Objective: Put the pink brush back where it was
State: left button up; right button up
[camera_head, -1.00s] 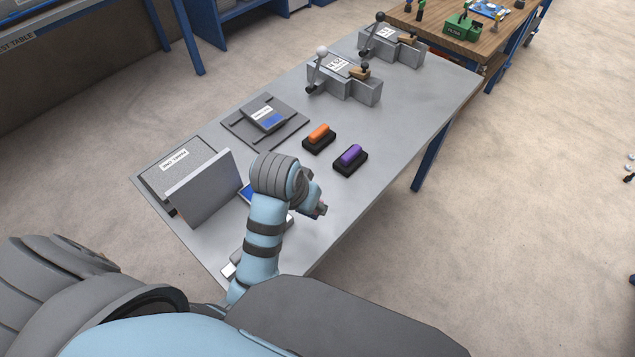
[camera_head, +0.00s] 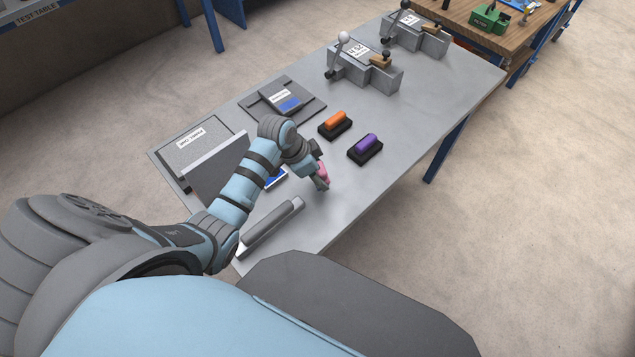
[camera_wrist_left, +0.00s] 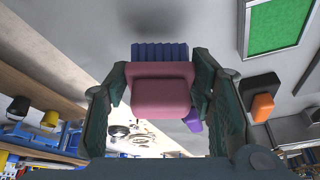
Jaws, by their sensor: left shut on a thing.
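My left gripper (camera_head: 319,181) is above the grey table, in front of the orange and purple brushes. It is shut on the pink brush (camera_head: 322,170), only partly visible in the head view. In the left wrist view the pink brush (camera_wrist_left: 160,100) sits between the two fingers, with dark blue bristles at its far end. The orange brush (camera_head: 335,121) and the purple brush (camera_head: 366,145) each rest on a black base. In the wrist view the orange brush (camera_wrist_left: 262,107) is at right, and the purple brush (camera_wrist_left: 194,121) is partly hidden behind the fingers. My right gripper is not in view.
A grey tray with an upright plate (camera_head: 215,165) stands left of my arm. A long grey bar (camera_head: 270,228) lies near the front edge. Grey lever blocks (camera_head: 365,72) stand at the back. The table (camera_head: 400,185) is bare right of my gripper.

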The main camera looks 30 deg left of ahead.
pick_arm(q)
jog(key=f, duration=0.3)
jog(key=shift+s+b, duration=0.35)
jog(key=shift+s, duration=0.05)
jog(key=shift+f, duration=0.1)
jog(key=shift+w+d, duration=0.1)
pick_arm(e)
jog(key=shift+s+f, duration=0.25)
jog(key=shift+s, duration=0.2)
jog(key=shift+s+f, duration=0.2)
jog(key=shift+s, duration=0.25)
pick_arm(q)
jog(key=o, duration=1.6)
jog(key=shift+f, duration=0.1)
jog(key=shift+c, duration=0.2)
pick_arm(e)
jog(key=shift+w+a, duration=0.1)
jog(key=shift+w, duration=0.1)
pick_arm(q)
jog(key=p+v, duration=0.3)
jog(key=v, duration=0.9)
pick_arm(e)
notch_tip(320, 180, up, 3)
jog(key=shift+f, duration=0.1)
